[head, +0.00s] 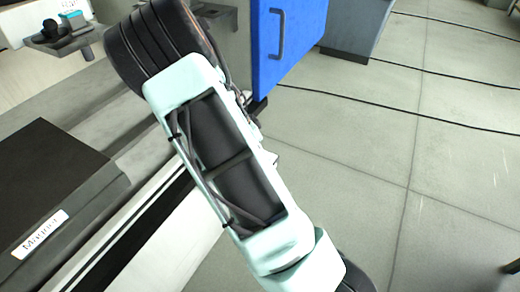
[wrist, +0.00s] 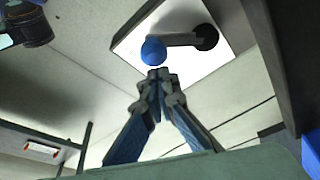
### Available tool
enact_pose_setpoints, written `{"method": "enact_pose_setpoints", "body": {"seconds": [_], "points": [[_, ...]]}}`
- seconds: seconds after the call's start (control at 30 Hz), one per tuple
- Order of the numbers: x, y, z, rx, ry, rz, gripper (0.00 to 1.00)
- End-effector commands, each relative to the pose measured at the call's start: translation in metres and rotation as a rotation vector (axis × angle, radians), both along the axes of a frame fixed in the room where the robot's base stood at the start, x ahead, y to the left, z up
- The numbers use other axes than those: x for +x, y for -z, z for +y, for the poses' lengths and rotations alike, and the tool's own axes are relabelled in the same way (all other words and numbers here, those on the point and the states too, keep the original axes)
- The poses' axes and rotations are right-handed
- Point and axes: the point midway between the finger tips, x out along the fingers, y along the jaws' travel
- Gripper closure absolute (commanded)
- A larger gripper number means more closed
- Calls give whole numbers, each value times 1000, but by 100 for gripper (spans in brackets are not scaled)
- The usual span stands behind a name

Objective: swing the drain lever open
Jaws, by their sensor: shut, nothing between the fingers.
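The drain lever (wrist: 178,40) shows in the wrist view as a short grey bar with a blue ball knob (wrist: 153,52) at its left end. Its right end meets a dark round pivot (wrist: 206,37) on a bright white plate (wrist: 190,62). My gripper (wrist: 159,74) is shut and empty, with its fingertips just below the knob in the picture. I cannot tell whether they touch it. In the head view my arm fills the middle, and neither the lever nor my gripper can be made out.
In the head view a blue panel (head: 285,45) with a handle is behind my arm. A dark block (head: 50,190) with a label sits at left. A small shelf (head: 75,40) holds small items at upper left. Cables cross the open tiled floor (head: 400,160) at right.

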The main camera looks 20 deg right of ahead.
Motion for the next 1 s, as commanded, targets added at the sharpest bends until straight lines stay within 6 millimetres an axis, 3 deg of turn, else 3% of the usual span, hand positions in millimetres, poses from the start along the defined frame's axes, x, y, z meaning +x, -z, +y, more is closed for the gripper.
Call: {"method": "enact_pose_setpoints", "body": {"seconds": [0.8,1.0], "points": [[-3,1,9,3,-7,1,100],[-1,1,1,3,-5,0,100]]}}
